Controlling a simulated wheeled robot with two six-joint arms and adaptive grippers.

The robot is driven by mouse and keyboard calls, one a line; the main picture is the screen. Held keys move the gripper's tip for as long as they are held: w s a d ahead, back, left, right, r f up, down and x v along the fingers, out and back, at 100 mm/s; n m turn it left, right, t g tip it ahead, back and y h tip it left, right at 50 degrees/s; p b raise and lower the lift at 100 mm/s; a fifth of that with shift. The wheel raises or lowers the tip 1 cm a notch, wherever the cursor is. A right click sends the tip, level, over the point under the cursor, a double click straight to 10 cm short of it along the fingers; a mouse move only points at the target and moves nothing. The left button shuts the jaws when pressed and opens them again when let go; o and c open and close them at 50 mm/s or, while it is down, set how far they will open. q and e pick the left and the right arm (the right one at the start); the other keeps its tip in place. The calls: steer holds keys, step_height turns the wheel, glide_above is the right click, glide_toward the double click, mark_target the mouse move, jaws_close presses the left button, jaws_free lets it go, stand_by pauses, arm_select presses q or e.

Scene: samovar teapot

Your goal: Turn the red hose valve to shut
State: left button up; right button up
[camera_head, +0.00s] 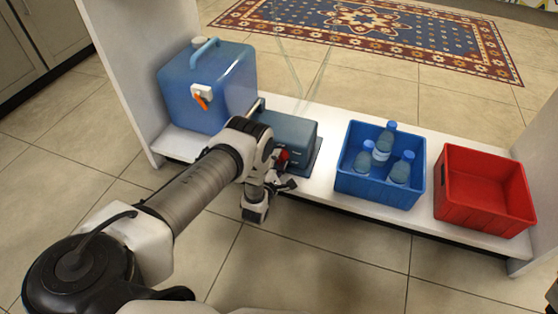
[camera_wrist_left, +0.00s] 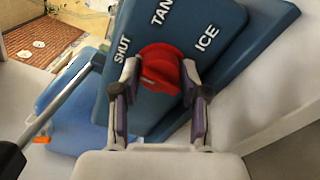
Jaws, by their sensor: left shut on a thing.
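The red hose valve (camera_wrist_left: 160,68) is a round knob on the face of a blue-grey box (camera_head: 290,130). In the wrist view the words SHUT, TANK and ICE stand around it, SHUT at the left, TANK at the top, ICE at the right. My left gripper (camera_wrist_left: 159,80) has one finger on each side of the knob and is shut on it. In the head view the knob (camera_head: 282,158) shows as a small red patch, partly hidden by my left gripper (camera_head: 282,183). I cannot tell exactly which word the knob points to. My right gripper is not in view.
A blue jerrycan (camera_head: 222,95) with an orange tap (camera_head: 201,97) stands left of the box on a white shelf (camera_head: 330,187). A blue crate (camera_head: 370,190) with bottles and a red crate (camera_head: 480,205) stand to the right. White side panels bound the shelf.

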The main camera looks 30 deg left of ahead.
arm_select(q)
steer(key=shift+n, duration=0.6)
steer(key=o, duration=1.1)
steer(key=shift+o, duration=0.2)
steer(key=v, duration=1.2)
steer(key=shift+w+r, duration=0.1)
